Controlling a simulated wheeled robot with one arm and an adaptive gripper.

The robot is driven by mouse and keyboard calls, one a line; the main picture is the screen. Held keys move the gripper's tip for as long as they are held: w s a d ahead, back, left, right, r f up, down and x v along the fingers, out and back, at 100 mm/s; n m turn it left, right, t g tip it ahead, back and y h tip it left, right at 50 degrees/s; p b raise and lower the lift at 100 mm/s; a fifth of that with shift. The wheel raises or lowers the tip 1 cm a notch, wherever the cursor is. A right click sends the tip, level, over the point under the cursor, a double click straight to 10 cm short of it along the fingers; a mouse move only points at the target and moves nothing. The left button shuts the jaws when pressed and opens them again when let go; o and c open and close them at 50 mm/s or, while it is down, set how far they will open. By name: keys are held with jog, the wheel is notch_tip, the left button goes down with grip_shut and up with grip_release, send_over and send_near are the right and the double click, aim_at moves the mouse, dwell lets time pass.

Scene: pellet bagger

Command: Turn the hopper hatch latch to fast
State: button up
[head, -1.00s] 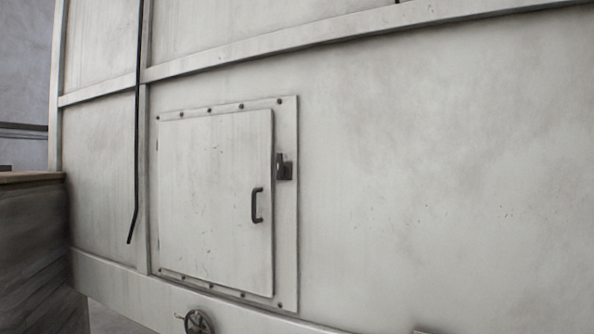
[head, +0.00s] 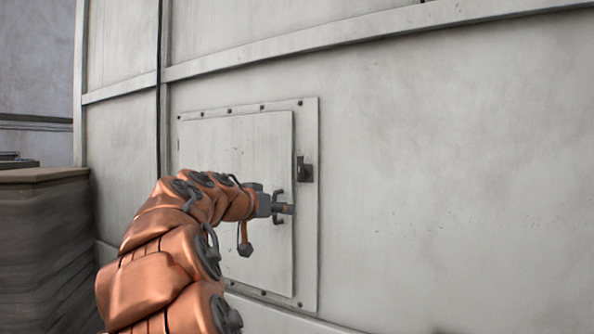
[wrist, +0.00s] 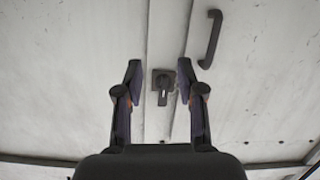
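The hatch latch (head: 304,170) is a small dark piece on the hatch frame, right of the pale hatch door (head: 220,140). Its lever points up in the head view. In the wrist view the latch (wrist: 162,82) lies between and beyond my finger ends, with its lever pointing down the picture. My gripper (head: 284,208) is open and empty, in front of the door's right edge and lower than the latch in the head view. In the wrist view my gripper (wrist: 159,66) has its fingers apart on either side of the latch; I see no contact.
A dark stack (head: 42,235) stands at the left. The wall (head: 450,180) right of the hatch is clear.

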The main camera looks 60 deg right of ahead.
aim_at(299, 173)
jog(key=w+d+r+m+h, duration=0.1)
jog(key=w+d+r+h, duration=0.2)
jog(key=r, duration=0.5)
jog(key=shift+m, duration=0.3)
jog(key=d+p, duration=0.1)
jog(key=d, duration=0.1)
jog(key=d+p, duration=0.1)
jog(key=d, duration=0.2)
jog(key=d+p, duration=0.2)
jog(key=d, duration=0.1)
jog(key=shift+s+r, duration=0.15)
jog(key=shift+s, duration=0.15)
jog(key=shift+d, duration=0.45)
